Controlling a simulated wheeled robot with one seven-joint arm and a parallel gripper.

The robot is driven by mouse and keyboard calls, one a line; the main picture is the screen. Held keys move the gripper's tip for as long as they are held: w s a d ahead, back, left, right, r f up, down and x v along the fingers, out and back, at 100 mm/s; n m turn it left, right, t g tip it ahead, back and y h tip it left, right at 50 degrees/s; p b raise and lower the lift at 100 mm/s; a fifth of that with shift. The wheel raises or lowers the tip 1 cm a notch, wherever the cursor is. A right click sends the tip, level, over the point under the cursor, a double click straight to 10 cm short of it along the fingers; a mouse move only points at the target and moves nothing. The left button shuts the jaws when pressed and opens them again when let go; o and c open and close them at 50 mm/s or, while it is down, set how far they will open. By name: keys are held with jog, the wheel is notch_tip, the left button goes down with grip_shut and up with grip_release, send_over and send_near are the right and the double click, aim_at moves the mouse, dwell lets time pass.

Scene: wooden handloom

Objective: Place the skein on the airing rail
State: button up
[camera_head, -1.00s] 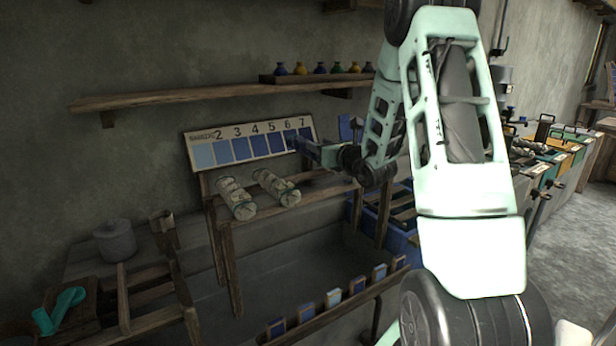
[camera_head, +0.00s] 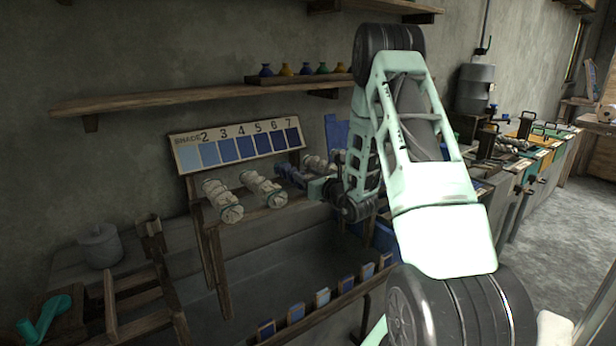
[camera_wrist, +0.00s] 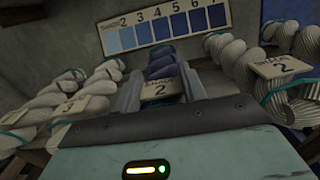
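A dark blue skein (camera_head: 291,175) sits at the fingertips of my gripper (camera_head: 308,182), low over the wooden airing rail (camera_head: 213,262), among pale skeins. In the wrist view the blue skein (camera_wrist: 167,62) lies between my two fingers (camera_wrist: 163,82), which close in on both its sides. A tag reading "SHADE 2" (camera_wrist: 161,89) hangs at its near end. Whether the skein's underside touches the rail is hidden. Pale skeins (camera_head: 222,200) (camera_head: 263,188) lie on the rail to the left, and another (camera_head: 317,163) lies to the right.
A numbered shade board (camera_head: 238,144) in blue tones stands behind the rail. A shelf (camera_head: 170,100) with small bottles runs above it. A trough (camera_head: 275,280) lies below, with small colour cards along its front edge. Tagged pale skeins (camera_wrist: 283,67) flank my gripper closely on the right.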

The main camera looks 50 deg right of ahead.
jog(key=o, duration=0.4)
